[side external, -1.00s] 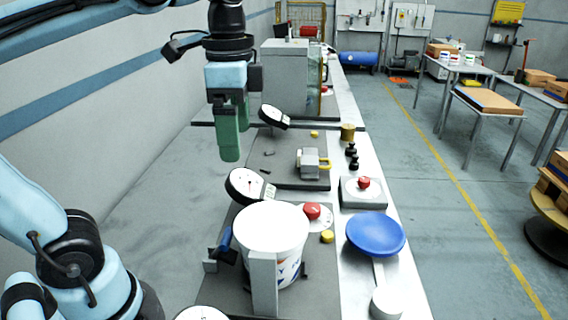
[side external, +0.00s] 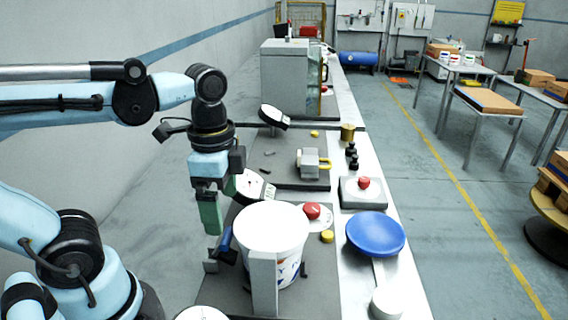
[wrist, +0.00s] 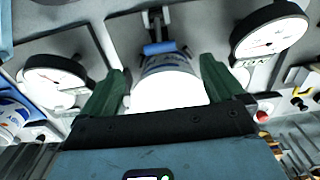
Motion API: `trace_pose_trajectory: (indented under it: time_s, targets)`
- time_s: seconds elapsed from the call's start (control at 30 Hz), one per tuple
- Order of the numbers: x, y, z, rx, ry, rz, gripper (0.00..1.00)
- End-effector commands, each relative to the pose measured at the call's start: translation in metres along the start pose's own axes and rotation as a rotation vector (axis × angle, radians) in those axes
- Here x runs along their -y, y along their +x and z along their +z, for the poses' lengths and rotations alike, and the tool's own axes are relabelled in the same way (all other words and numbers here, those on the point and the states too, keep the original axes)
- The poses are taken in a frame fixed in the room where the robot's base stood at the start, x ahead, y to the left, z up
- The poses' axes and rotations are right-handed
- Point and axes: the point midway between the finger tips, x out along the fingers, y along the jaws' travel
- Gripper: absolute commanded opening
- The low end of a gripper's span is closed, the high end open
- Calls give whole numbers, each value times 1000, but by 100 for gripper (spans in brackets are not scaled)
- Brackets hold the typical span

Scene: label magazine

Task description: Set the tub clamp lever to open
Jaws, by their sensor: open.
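The white tub (side external: 272,232) stands upright in its fixture in the front of the side view. The clamp lever with a blue handle (side external: 225,240) is at the tub's left side, leaning. In the wrist view the blue handle (wrist: 160,48) lies beyond the tub (wrist: 168,92), between my fingertips in the picture. My gripper (side external: 211,218) points down with green fingers, just above and left of the lever. The wrist view shows the fingers (wrist: 162,68) spread apart with nothing gripped. Whether a finger touches the lever cannot be told.
A dial gauge (side external: 249,184) stands close behind my gripper, partly hidden. Another gauge (side external: 273,117) is farther back. A red button (side external: 312,211), a yellow knob (side external: 327,237) and a blue dish (side external: 375,233) are right of the tub. The grey surface left of the fixture is clear.

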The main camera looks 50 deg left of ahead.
Motion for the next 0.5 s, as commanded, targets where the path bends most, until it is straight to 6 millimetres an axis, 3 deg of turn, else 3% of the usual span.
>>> trace_pose_trajectory:
  time_s: [0.3, 0.5]
  targets:
    - [0, 42, 0, 0, 0, -1, 95]
    - [0, 59, 0, 0, 0, -1, 95]
